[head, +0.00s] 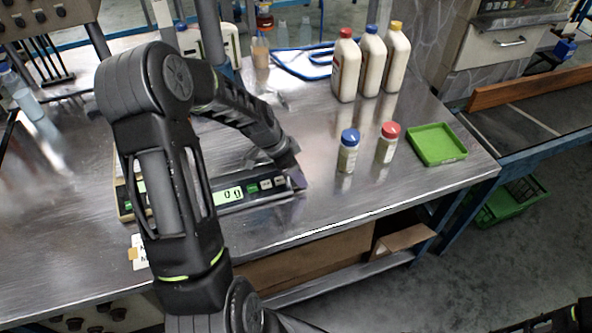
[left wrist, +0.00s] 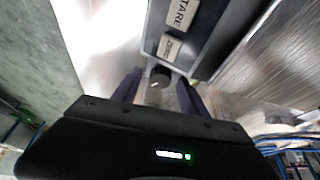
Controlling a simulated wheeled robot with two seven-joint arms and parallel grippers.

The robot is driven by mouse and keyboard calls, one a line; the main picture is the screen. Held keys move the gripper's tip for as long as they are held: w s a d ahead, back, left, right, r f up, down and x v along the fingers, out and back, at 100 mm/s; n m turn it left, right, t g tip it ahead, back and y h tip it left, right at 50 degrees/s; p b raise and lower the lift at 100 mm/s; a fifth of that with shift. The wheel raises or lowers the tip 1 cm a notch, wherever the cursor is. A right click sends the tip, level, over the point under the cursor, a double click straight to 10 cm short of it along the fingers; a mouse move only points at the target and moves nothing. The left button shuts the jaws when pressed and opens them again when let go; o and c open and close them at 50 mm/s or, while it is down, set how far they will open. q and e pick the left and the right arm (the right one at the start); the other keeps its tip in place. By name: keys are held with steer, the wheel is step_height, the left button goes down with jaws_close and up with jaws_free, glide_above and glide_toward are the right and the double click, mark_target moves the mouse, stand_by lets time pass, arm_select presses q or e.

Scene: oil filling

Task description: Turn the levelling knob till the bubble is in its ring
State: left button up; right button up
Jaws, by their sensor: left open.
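The scale (head: 262,196) lies on the steel bench, its display reading zeros; in the left wrist view its panel (left wrist: 208,35) shows TARE and ZERO buttons. A small dark round knob (left wrist: 160,76) sits by the panel's corner. My left gripper (left wrist: 158,88) is open, with one finger on each side of the knob; I cannot tell whether they touch it. In the head view the gripper (head: 293,178) is at the scale's right end, and the knob is hidden there. I cannot make out the bubble or its ring. My right gripper is not in view.
A blue-capped jar (head: 348,155) and a red-capped jar (head: 387,147) stand right of the scale, beside a green tray (head: 437,144). Three white bottles (head: 372,65) stand behind them. The bench front right of the scale is clear.

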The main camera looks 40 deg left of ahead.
arm_select(q)
steer(key=shift+c, duration=0.3)
jaws_close()
stand_by(0.3)
